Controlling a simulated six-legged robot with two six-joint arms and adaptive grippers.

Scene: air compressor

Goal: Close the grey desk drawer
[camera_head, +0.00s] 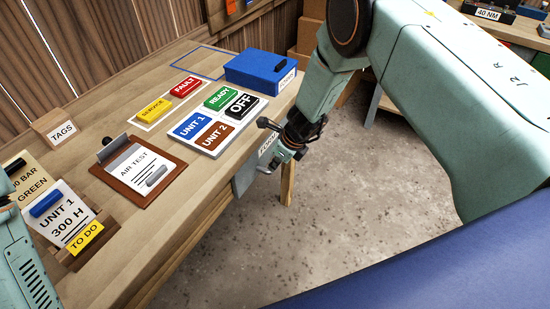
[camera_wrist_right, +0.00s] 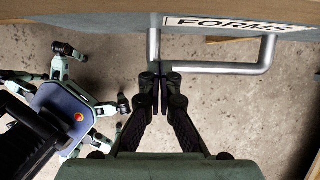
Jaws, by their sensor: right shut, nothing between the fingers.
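The grey desk drawer (camera_head: 244,178) shows at the front edge of the wooden desk in the head view, partly hidden by my right gripper. In the right wrist view its grey front (camera_wrist_right: 90,17) runs across the top, with a FORMS label (camera_wrist_right: 227,24) and a U-shaped metal handle (camera_wrist_right: 215,68). I cannot tell how far out the drawer stands. My right gripper (camera_wrist_right: 161,72) is shut and empty, with its fingertips at the left corner of the handle. It also shows in front of the drawer in the head view (camera_head: 270,146). I cannot tell whether the fingers touch the handle. My left gripper is not in view.
The wooden desktop (camera_head: 85,243) holds a clipboard (camera_head: 139,169), a board of coloured tags (camera_head: 215,122), a blue box (camera_head: 262,72) and a card holder (camera_head: 85,237). The concrete floor (camera_head: 340,210) in front of the desk is clear.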

